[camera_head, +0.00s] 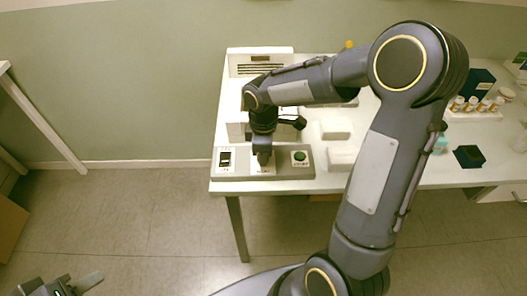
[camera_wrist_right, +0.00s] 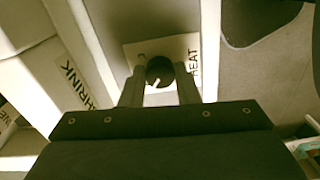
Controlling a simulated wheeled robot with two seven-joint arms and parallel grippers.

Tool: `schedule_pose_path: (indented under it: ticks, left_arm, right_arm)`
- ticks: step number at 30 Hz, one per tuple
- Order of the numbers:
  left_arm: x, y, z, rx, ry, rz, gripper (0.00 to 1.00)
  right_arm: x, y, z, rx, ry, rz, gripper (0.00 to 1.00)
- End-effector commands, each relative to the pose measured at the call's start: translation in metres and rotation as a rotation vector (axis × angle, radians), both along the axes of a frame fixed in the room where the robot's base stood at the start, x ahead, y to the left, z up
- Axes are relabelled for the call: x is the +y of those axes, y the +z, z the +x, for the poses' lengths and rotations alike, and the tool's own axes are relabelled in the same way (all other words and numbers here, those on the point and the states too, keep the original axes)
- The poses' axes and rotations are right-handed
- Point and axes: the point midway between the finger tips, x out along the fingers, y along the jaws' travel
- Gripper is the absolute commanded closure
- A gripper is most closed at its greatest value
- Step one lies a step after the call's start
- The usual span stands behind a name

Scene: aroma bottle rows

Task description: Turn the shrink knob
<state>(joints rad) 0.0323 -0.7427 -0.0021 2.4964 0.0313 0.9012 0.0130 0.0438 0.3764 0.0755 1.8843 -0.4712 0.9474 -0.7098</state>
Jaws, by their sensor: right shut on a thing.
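The round black knob (camera_wrist_right: 160,70), with a white pointer line, sits on a white plate (camera_wrist_right: 184,46) lettered "HEAT". My right gripper (camera_head: 263,158) reaches down to the panel's middle and hides the knob in the head view. In the wrist view its fingers (camera_wrist_right: 160,88) are shut on the knob from both sides. My left gripper (camera_head: 75,286) is partly visible at the bottom left, away from the table; its opening is unclear.
A white machine (camera_head: 260,52) stands behind the panel; white lettering surface reading "SHRINK" (camera_wrist_right: 77,86) shows in the wrist view. White blocks (camera_head: 335,129) lie to the right. Small bottles (camera_head: 471,104) and a dark box (camera_head: 469,156) stand farther right.

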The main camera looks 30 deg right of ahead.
Motion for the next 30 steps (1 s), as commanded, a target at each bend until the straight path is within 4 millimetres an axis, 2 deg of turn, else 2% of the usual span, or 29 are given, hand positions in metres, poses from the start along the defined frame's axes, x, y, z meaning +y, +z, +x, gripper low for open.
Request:
schedule_pose_path:
  ticks: [1, 2, 7, 17, 30]
  left_arm:
    - [0.0, 0.0, 0.0, 0.0, 0.0, 0.0, 0.64]
    - [0.0, 0.0, 0.0, 0.0, 0.0, 0.0, 0.64]
    - [0.0, 0.0, 0.0, 0.0, 0.0, 0.0, 0.64]
    - [0.0, 0.0, 0.0, 0.0, 0.0, 0.0, 0.64]
    - [0.0, 0.0, 0.0, 0.0, 0.0, 0.0, 0.64]
  right_arm:
    - [0.0, 0.001, 0.001, -0.003, 0.002, -0.001, 0.94]
    - [0.0, 0.001, 0.001, -0.003, 0.002, -0.001, 0.7]
    - [0.0, 0.001, 0.0, -0.002, 0.001, -0.001, 0.5]
    - [0.0, 0.005, 0.001, -0.002, -0.001, 0.0, 0.5]
    - [0.0, 0.07, 0.001, -0.004, -0.001, 0.0, 0.5]
